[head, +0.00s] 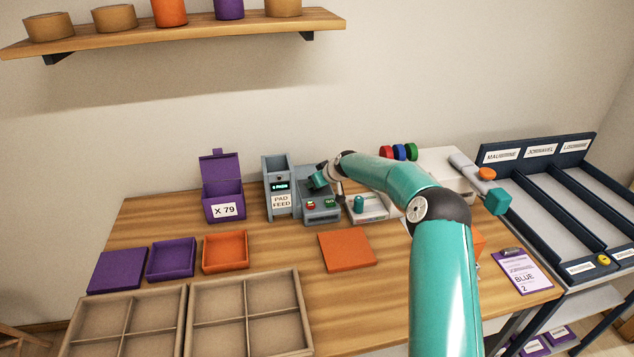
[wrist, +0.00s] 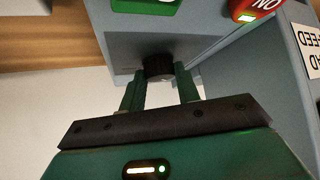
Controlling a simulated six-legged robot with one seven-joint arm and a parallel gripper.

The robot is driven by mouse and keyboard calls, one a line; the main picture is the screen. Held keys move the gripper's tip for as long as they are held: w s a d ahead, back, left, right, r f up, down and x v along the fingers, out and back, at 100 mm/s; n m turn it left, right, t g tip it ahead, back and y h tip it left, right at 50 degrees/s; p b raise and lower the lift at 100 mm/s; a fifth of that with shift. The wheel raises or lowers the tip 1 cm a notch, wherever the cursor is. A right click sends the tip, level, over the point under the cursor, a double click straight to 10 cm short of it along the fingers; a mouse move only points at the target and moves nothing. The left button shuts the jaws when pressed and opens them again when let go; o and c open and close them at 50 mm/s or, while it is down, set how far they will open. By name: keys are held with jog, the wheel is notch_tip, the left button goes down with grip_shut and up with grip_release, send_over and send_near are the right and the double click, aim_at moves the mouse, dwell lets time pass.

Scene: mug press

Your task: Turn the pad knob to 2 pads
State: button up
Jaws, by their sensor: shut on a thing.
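The pad knob (wrist: 159,67) is a dark round knob on the grey face of the pad machine (head: 322,210). My gripper (wrist: 160,80) has its two green fingers on either side of the knob and is shut on it. In the head view my gripper (head: 318,181) is at the back of the machine's top, and the knob is hidden there. The PAD FEED tower (head: 279,185) stands just left, with a small lit display too small to read surely. The knob's pointer or marks do not show.
A red button (wrist: 255,8) and a green button (wrist: 145,4) sit close by the knob. A purple box (head: 223,203) marked X 79 stands left. An orange lid (head: 346,250) lies in front. A white machine (head: 440,165) stands to the right.

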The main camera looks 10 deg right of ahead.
jog(key=m+h, duration=0.2)
jog(key=a+m+t+h, duration=0.1)
jog(key=m+h, duration=0.1)
jog(key=m, duration=0.1)
jog(key=shift+s, duration=0.1)
jog(key=shift+d+m+h, duration=0.1)
jog(key=shift+m+h, duration=0.4)
jog(key=shift+m, duration=0.5)
jog(key=o, duration=1)
jog(key=shift+v, duration=6.9)
